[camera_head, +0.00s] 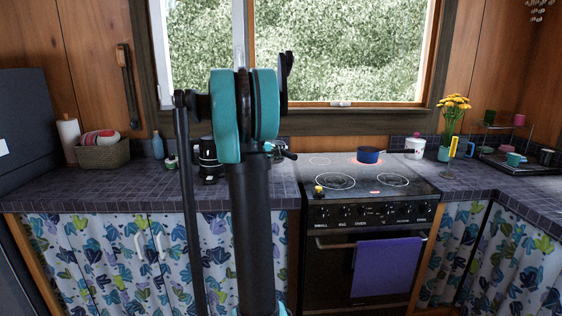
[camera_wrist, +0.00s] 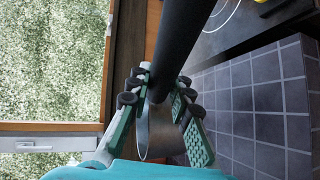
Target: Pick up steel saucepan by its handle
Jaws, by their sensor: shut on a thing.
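In the wrist view my gripper (camera_wrist: 160,98) has its two green-padded fingers closed around the thick black handle (camera_wrist: 186,45) of the steel saucepan. The handle runs up out of the top of that view. A grey, curved metal part of the saucepan (camera_wrist: 155,132) shows between the fingers, below the handle. In the head view my arm stands in front and hides most of the saucepan and my gripper. The black handle end (camera_head: 287,154) sticks out to the right of my arm, at about counter height. I cannot tell whether the pan touches the counter.
A dark shiny pot or kettle (camera_head: 209,158) stands left of my arm. The stove (camera_head: 375,190) is to the right, with a blue pot (camera_head: 368,155) on it. A white pot (camera_head: 415,147) and yellow flowers (camera_head: 453,105) stand beyond.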

